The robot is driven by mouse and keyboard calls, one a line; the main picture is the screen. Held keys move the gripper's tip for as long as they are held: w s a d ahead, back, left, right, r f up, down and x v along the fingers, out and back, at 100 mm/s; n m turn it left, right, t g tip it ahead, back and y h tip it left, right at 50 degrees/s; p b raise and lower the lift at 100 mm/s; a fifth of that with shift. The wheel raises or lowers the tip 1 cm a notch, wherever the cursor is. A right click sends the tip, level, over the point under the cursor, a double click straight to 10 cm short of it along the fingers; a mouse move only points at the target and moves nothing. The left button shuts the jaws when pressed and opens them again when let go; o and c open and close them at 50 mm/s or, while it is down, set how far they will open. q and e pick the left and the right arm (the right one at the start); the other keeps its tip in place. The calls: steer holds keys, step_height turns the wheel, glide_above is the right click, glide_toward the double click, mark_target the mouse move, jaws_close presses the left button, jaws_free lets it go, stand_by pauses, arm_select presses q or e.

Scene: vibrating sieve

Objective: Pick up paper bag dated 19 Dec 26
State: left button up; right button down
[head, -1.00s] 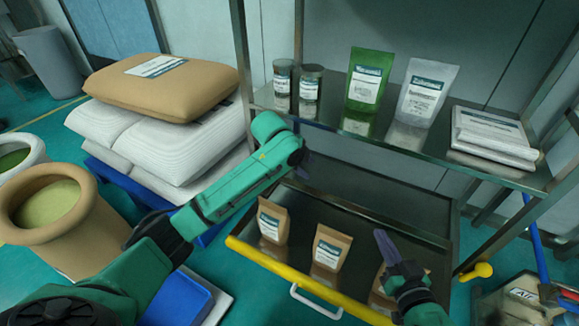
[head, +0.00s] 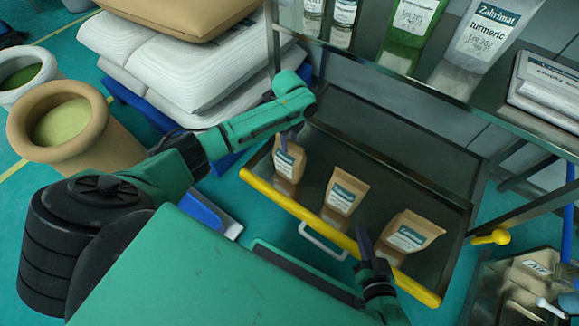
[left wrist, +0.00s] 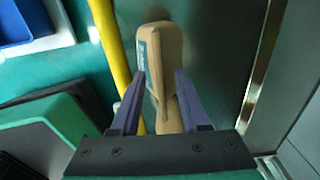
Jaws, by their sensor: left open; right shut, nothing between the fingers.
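Three brown paper bags with white-and-teal labels stand on the dark lower tray: a left one (head: 289,163), a middle one (head: 344,192) and a right one (head: 411,234). Their dates are too small to read. My left gripper (head: 284,140) is at the top of the left bag, its hand mostly hidden by my arm. In the left wrist view, its open purple fingers (left wrist: 161,76) lie either side of a brown bag (left wrist: 161,48); contact cannot be told. My right gripper (head: 366,246) is shut and empty, near the yellow bar, left of the right bag.
A yellow bar (head: 300,212) with a white handle (head: 322,243) edges the tray's front. The shelf above holds jars, a green pouch (head: 411,30), a white turmeric pouch (head: 487,35) and flat packs (head: 545,92). Stacked sacks (head: 185,75) stand left.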

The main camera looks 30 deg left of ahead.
arm_select(q)
steer(key=shift+f, duration=0.55)
steer(key=shift+f, duration=0.25)
jaws_close()
stand_by(1.4)
